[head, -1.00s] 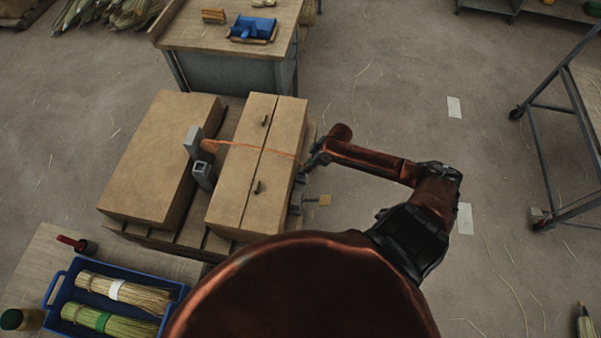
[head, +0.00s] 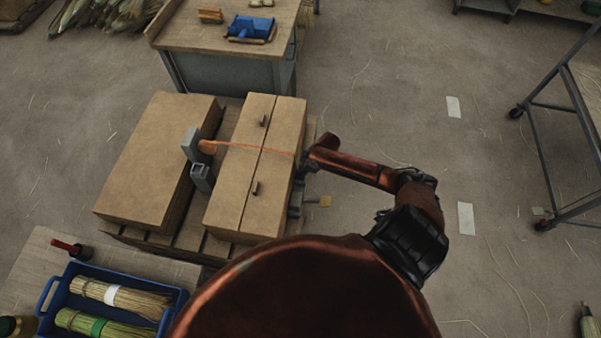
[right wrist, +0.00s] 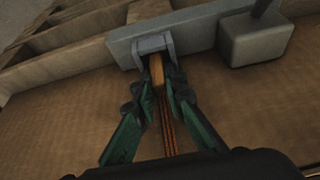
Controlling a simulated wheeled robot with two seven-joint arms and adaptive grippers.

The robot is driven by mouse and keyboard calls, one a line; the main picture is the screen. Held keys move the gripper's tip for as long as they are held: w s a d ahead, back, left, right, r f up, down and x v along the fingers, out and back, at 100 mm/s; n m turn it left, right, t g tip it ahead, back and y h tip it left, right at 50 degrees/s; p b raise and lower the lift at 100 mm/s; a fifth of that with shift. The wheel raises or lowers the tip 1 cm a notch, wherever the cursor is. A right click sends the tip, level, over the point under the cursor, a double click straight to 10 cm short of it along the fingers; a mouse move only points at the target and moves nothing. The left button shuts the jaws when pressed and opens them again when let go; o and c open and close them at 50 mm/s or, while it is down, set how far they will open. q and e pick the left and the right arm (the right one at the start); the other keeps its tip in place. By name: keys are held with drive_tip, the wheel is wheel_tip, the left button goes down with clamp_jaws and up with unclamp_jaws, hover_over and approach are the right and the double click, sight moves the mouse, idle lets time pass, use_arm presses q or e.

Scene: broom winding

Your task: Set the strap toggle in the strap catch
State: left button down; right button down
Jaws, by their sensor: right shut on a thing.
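In the right wrist view my right gripper (right wrist: 160,90) is shut on the tan strap toggle (right wrist: 157,72). The orange strap (right wrist: 169,130) runs from the toggle back between the fingers. The toggle's far end is at the mouth of the grey, two-pronged strap catch (right wrist: 153,44); I cannot tell whether it is seated. In the head view the strap (head: 245,147) crosses the top of the right-hand carton (head: 231,190) to my right gripper (head: 302,167) at the carton's right side. The toggle and catch are too small or hidden there. My left gripper is not in view.
A grey block (right wrist: 255,38) with a peg stands beside the catch. Another carton (head: 157,157) shares the pallet (head: 186,232), with grey posts (head: 192,143) between the cartons. A blue tray (head: 174,296) of brooms is at lower left.

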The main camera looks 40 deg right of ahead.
drive_tip(key=c, duration=2)
unclamp_jaws()
drive_tip(key=p+v, duration=0.2)
drive_tip(key=v, duration=1)
drive_tip(key=shift+p, duration=0.3)
drive_tip(key=shift+s, duration=0.1)
